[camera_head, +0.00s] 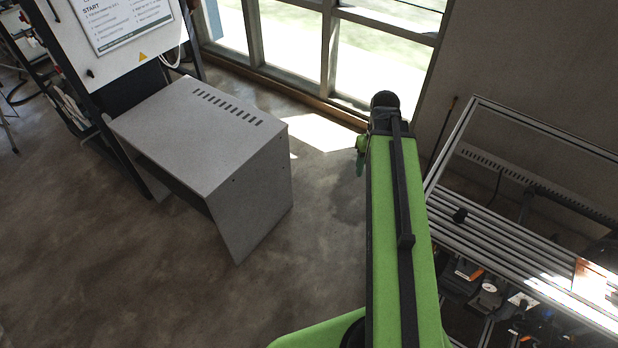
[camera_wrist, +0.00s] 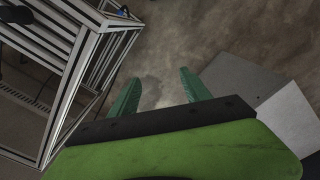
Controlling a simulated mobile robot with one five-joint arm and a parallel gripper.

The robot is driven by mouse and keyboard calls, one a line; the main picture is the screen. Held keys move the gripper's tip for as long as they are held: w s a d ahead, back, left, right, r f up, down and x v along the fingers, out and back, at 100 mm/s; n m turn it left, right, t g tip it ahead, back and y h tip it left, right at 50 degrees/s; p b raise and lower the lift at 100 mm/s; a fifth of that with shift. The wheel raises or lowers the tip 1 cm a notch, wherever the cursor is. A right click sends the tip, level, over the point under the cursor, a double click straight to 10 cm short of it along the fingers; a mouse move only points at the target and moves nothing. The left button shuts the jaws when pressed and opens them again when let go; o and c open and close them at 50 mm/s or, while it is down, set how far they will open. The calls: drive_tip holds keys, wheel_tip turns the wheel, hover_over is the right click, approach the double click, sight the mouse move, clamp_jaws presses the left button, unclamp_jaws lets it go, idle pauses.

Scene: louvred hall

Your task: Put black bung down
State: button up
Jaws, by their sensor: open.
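In the head view my gripper (camera_head: 361,158) shows only partly beside the end of my arm, left of the bench and apart from the black piece. A dark shape in the wrist view's top left corner is too cropped to name.
A grey metal box-shaped stand (camera_head: 195,135) is on the floor to the left. A white panel (camera_head: 120,30) with a sign stands behind it. Windows (camera_head: 300,45) line the back wall. Several tools lie below the bench top. The floor (camera_head: 90,240) at the left is clear.

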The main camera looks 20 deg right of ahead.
drive_tip(key=w+a, duration=0.2)
drive_tip(key=a, duration=2.1)
drive_tip(key=shift+w+n, duration=0.2)
drive_tip(key=shift+n, duration=0.2)
drive_tip(key=shift+a, duration=0.15)
